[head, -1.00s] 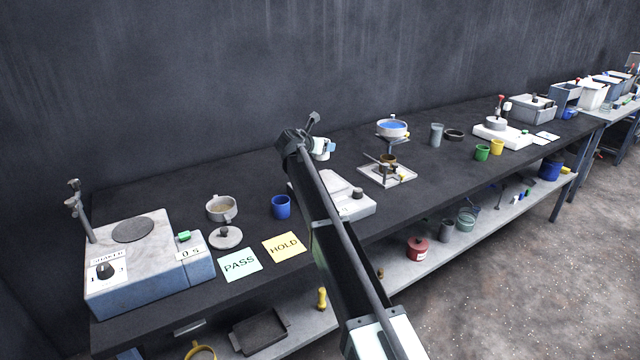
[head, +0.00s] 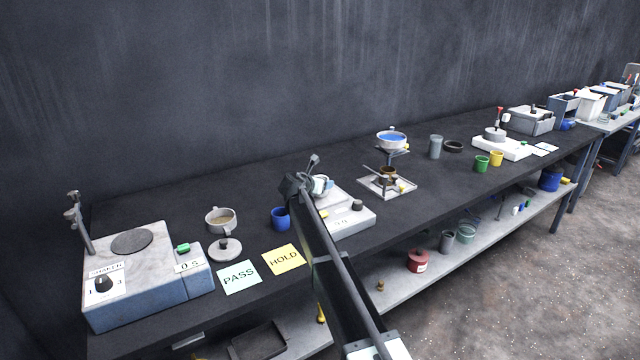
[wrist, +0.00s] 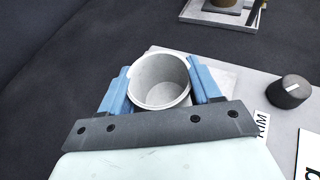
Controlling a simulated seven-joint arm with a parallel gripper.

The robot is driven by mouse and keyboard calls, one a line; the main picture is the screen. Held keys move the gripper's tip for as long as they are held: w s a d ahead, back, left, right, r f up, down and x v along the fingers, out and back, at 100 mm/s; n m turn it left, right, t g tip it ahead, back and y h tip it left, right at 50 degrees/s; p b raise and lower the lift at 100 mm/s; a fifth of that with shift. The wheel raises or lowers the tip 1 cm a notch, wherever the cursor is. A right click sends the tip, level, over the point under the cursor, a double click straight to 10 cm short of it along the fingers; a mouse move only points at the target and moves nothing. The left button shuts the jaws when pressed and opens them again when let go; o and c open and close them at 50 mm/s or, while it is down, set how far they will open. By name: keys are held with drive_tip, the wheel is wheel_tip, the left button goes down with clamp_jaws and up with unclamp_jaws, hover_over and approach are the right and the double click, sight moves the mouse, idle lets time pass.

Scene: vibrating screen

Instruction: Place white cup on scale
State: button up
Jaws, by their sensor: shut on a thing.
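The white cup (wrist: 160,82) is between the blue fingers of my gripper (wrist: 162,88) in the wrist view, upright and empty. My gripper is shut on it. In the head view my gripper (head: 322,186) is over the left part of the scale, and the arm hides most of the cup. The white scale (head: 352,219) has a dark knob and a display on its front. Its pale plate (wrist: 221,80) shows just right of and behind the cup in the wrist view. I cannot tell whether the cup's base touches the plate.
A blue cup (head: 280,218) stands just left of the scale. A stand on a white tray (head: 369,187) is behind and right of it. PASS (head: 239,277) and HOLD (head: 283,259) cards lie at the front left. The shaker (head: 150,285) fills the left end.

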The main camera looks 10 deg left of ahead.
drive_tip(key=shift+f, duration=0.1)
drive_tip(key=o, duration=1)
drive_tip(key=shift+s, duration=0.1)
drive_tip(key=v, duration=1.2)
